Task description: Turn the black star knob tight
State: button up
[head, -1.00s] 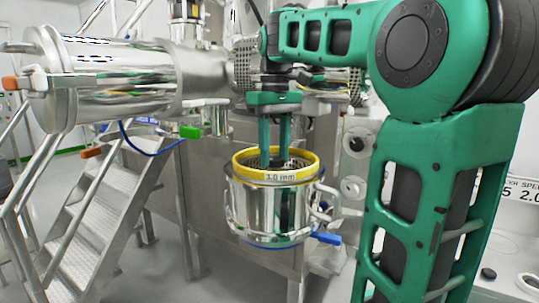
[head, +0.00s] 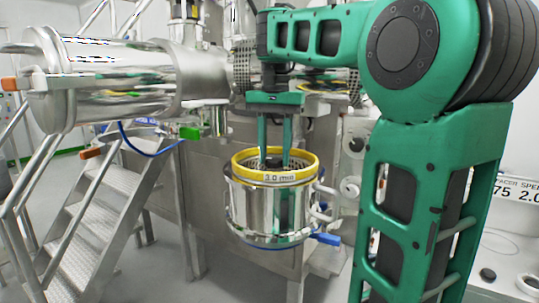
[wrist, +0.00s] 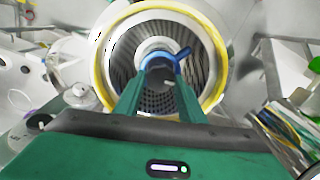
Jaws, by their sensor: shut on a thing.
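The black star knob (head: 275,163) is a small dark shape at the centre of the steel housing (head: 268,212), inside its yellow ring (head: 270,179). My gripper (head: 275,160) points straight down into the ring, its two green fingers on either side of the knob and shut on it. In the wrist view the fingertips of my gripper (wrist: 160,67) meet a dark round part, the knob (wrist: 160,76), in front of a slotted and perforated screen. The fingers hide the knob's sides, so its lobes are not clear.
A large steel cylinder (head: 110,88) and metal steps (head: 105,190) stand to the left. A side handle (head: 322,203) and a blue-handled fitting (head: 327,239) stick out on the housing's right.

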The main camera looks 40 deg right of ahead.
aim_at(274, 159)
jog(key=m, duration=0.7)
jog(key=shift+r, duration=0.15)
dwell(0.5)
jog(key=o, duration=1)
jog(key=shift+o, duration=0.2)
jog(key=shift+d+r, duration=0.1)
notch_tip(274, 159, up, 10)
jog(key=shift+w+r, duration=0.15)
jog(key=shift+r, duration=0.1)
dwell(0.5)
